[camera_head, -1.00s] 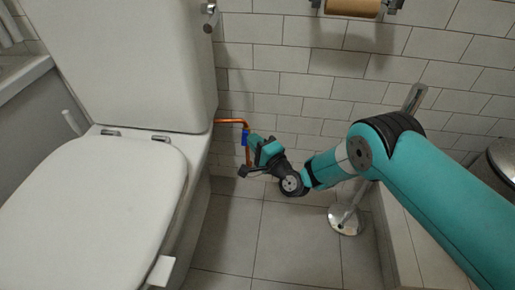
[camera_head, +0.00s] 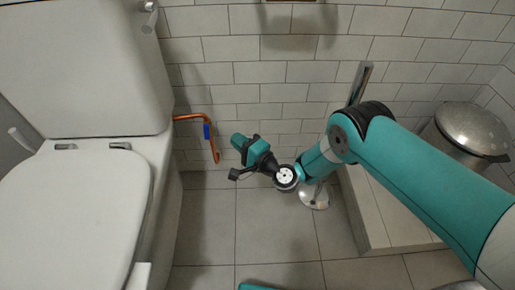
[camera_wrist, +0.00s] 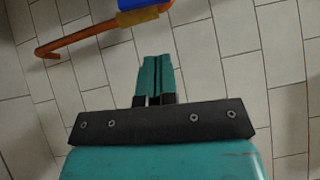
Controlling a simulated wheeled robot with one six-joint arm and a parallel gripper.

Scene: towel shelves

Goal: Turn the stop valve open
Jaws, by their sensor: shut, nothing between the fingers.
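The stop valve shows as a blue handle (camera_head: 207,131) on a copper pipe (camera_head: 188,117) that comes out beside the toilet and bends down along the tiled wall. The handle looks roughly lined up with the downward stretch of pipe. In the wrist view, part of the blue handle (camera_wrist: 133,3) is at the top edge, and the copper pipe (camera_wrist: 85,34) runs to the upper left. My gripper (camera_head: 236,139) is to the right of the valve, apart from it. Its teal fingers (camera_wrist: 156,75) are shut together with nothing between them.
The white toilet (camera_head: 80,200) stands on the left. A chrome stand (camera_head: 314,195) is on the floor behind my arm, and a metal bin (camera_head: 470,130) is at the right. The floor (camera_head: 225,225) below my gripper is clear.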

